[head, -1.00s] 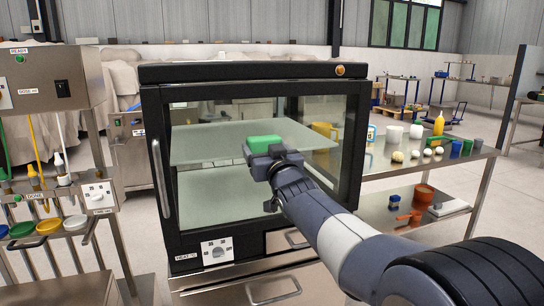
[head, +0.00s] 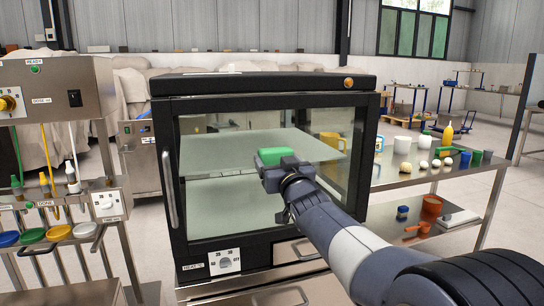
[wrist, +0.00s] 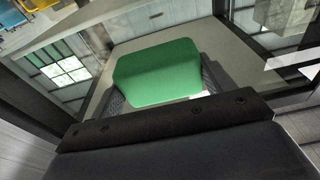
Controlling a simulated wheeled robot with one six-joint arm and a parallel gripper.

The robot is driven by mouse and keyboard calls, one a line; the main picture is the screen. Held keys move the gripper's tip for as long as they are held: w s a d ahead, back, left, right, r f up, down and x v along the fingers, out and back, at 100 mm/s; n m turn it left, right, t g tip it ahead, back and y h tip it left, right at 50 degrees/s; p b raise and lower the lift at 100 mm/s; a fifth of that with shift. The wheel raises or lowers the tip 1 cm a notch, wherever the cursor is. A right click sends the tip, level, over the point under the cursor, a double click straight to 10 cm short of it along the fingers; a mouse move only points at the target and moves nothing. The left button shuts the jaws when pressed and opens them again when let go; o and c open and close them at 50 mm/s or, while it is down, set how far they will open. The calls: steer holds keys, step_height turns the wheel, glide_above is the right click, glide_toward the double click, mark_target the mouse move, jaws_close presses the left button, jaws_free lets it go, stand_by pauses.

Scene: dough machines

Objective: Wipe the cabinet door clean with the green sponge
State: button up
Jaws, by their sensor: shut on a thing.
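The green sponge (head: 275,156) is in my gripper (head: 281,164), in front of the cabinet's glass door. In the wrist view the sponge (wrist: 157,72) sits between the two fingers, which are shut on it. The cabinet door (head: 215,219) has a dark frame, a glass pane and a vertical handle (head: 168,188) on its left. Pale shelves show through the glass. I cannot tell whether the sponge touches the glass. Any dirt on the door is too faint to make out.
A dosing machine with colored lids (head: 33,236) stands on the left. A drawer handle (head: 290,301) sticks out below the cabinet.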

steer(key=shift+w+d+r+p, duration=0.1)
steer(key=shift+w+d+p, duration=0.05)
steer(key=shift+d+p, duration=0.35)
steer(key=shift+w+d+r+p, duration=0.1)
steer(key=shift+d+p, duration=0.35)
steer(key=shift+p, duration=0.05)
steer(key=shift+w+d+f+p, duration=0.1)
steer(key=shift+d+f+p, duration=0.2)
steer(key=shift+d, duration=0.25)
step_height(320, 180, down, 6)
steer(key=b, duration=0.5)
steer(key=shift+d+f, duration=0.25)
stand_by(1.8)
